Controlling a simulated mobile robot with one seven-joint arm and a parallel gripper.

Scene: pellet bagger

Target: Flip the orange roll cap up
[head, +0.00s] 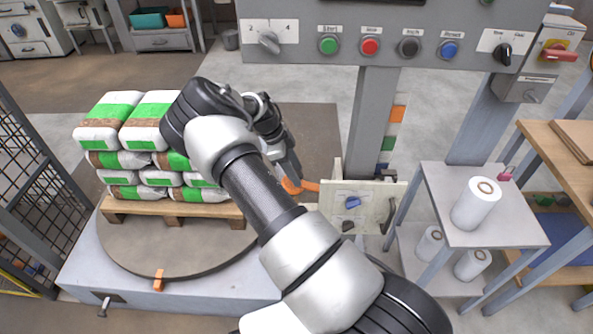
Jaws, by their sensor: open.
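An orange part (309,186), likely the roll cap, shows in the head view beside the pale panel of the wrapping unit (380,193). Its left end is at my gripper's tips. My gripper (291,178) points down at it from above and behind my arm. The gripper is open, but its fingers are small and partly covered by my arm. I cannot tell whether they touch the orange part. My forearm hides the area below and left of the part, so how far the cap is tilted cannot be told.
A pallet (170,211) of green and white bags stands on the round turntable (175,258) at left. A control panel (385,32) hangs above. A side table (490,222) with a white film roll (476,203) stands at right. A mesh fence (30,190) borders the left.

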